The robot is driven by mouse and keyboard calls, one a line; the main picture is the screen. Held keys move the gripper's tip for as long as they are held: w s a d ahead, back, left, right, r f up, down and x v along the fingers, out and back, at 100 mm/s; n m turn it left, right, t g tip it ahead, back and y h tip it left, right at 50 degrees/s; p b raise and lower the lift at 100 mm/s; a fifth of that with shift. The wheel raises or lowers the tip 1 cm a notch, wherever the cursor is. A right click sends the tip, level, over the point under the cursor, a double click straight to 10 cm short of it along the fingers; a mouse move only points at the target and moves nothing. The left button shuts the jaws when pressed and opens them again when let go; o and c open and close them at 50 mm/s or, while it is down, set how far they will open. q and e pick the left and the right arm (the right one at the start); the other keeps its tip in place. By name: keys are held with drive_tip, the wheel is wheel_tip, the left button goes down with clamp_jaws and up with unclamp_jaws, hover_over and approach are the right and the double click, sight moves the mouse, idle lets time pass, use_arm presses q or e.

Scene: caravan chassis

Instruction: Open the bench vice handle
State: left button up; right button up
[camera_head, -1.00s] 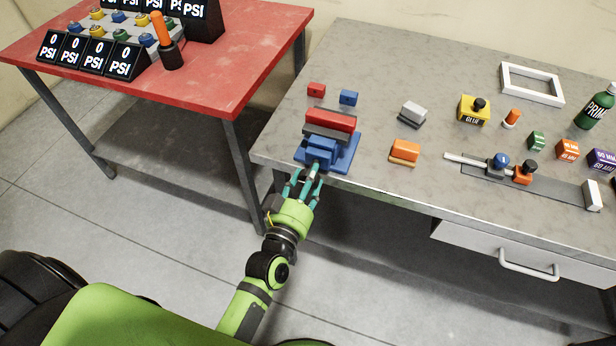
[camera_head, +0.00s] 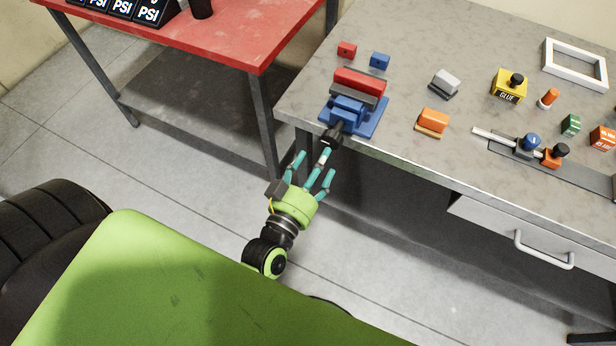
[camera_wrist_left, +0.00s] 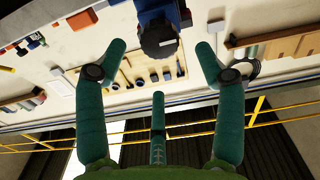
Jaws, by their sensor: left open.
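The blue bench vice (camera_head: 352,112) sits at the near left corner of the grey workbench, with a red block in its jaws. Its dark round handle end (camera_head: 331,135) points out over the front edge. My left gripper (camera_head: 316,168) is open and empty, just in front of and below the handle, apart from it. In the left wrist view the dark handle end (camera_wrist_left: 158,40) shows between and beyond the spread teal fingers (camera_wrist_left: 157,75). My right gripper is not in view.
The grey workbench (camera_head: 420,60) holds a red and a blue block, an orange block (camera_head: 433,121), a grey block, a yellow glue box (camera_head: 508,86) and a white frame. A drawer (camera_head: 520,235) is below. A red table (camera_head: 215,45) stands left. Floor in front is clear.

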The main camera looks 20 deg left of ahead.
use_arm(q)
drive_tip(key=shift+s, duration=2.4)
